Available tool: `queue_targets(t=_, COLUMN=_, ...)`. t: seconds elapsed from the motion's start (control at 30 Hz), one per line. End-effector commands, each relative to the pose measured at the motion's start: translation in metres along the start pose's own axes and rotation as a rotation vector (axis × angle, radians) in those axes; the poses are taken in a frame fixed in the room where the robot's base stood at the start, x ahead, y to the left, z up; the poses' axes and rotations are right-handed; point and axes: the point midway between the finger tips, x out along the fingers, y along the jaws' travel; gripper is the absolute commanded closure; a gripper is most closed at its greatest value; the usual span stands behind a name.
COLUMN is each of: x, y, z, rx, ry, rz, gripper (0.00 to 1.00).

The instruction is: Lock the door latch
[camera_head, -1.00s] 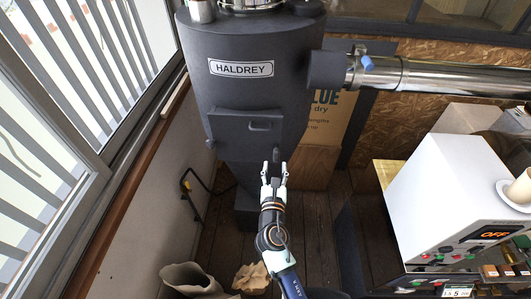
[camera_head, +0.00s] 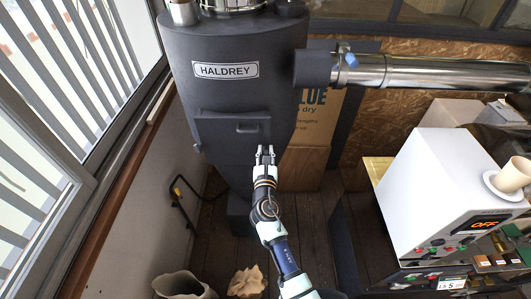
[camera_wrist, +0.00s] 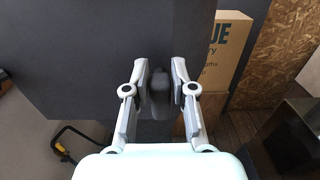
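The latch (camera_wrist: 160,92) is a dark, rounded lever at the door's right side, upright in the wrist view. My gripper (camera_head: 265,150) reaches up to it from below in the head view and hides most of it there.
A steel pipe (camera_head: 430,73) runs right from the machine. A cardboard box (camera_head: 312,125) stands behind it. A white appliance (camera_head: 440,190) stands on the right. A sack (camera_head: 183,286) and crumpled paper (camera_head: 246,282) lie on the floor. A windowed wall (camera_head: 85,100) borders the left.

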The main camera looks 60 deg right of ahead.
Motion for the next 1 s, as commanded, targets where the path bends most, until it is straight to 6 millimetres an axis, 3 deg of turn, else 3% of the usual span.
queue_targets(t=0.03, x=-0.0001, y=0.0001, z=0.0, rx=0.0, ry=0.0, rz=0.0, gripper=0.88)
queue_targets(t=0.1, x=-0.0001, y=0.0001, z=0.0, rx=0.0, ry=0.0, rz=0.0, gripper=1.0)
queue_targets(t=0.57, x=-0.0002, y=-0.0015, z=-0.0006, rx=0.066, ry=-0.001, rz=0.0, gripper=1.0)
queue_targets(t=1.0, x=-0.0002, y=-0.0086, z=-0.0038, rx=0.418, ry=-0.001, rz=0.0, gripper=1.0)
